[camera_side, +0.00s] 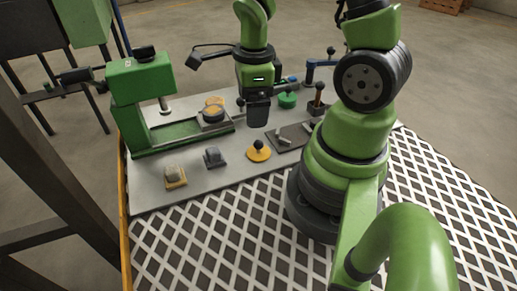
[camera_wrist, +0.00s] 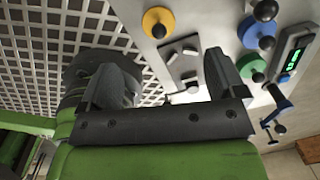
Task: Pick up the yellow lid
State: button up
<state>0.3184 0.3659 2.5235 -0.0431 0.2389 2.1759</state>
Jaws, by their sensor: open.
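The yellow lid (camera_side: 262,155) is a flat round disc with a black ball knob on top. It lies on the light grey worktop, near the edge of the lattice-patterned surface. It also shows in the wrist view (camera_wrist: 152,17), at the top centre, beyond my fingers. My gripper (camera_side: 258,118) is above the worktop, a little behind the lid in the side view and apart from it. In the wrist view my gripper (camera_wrist: 163,85) has its two dark fingers spread wide, with nothing held between them.
A green lid (camera_side: 287,101) and a blue round piece (camera_wrist: 250,30) stand near a dark plate with light blocks (camera_side: 284,138). A green press (camera_side: 142,85) stands at the left. Two small blocks (camera_side: 175,176) (camera_side: 213,157) lie left of the yellow lid.

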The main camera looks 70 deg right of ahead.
aim_at(258, 145)
jog(key=shift+s+d+f+m+g, duration=0.1)
jog(key=shift+s+f+m+g, duration=0.1)
jog(key=shift+f+m, duration=0.3)
jog(key=shift+s+d+f+m+g, duration=0.1)
jog(key=shift+s+f+m, duration=0.05)
jog(key=shift+f+m, duration=0.3)
jog(key=shift+f, duration=0.35)
jog(key=shift+s+d+f, duration=0.1)
jog(key=shift+s+f, duration=0.05)
jog(key=shift+f, duration=4.4)
jog(key=c, duration=1)
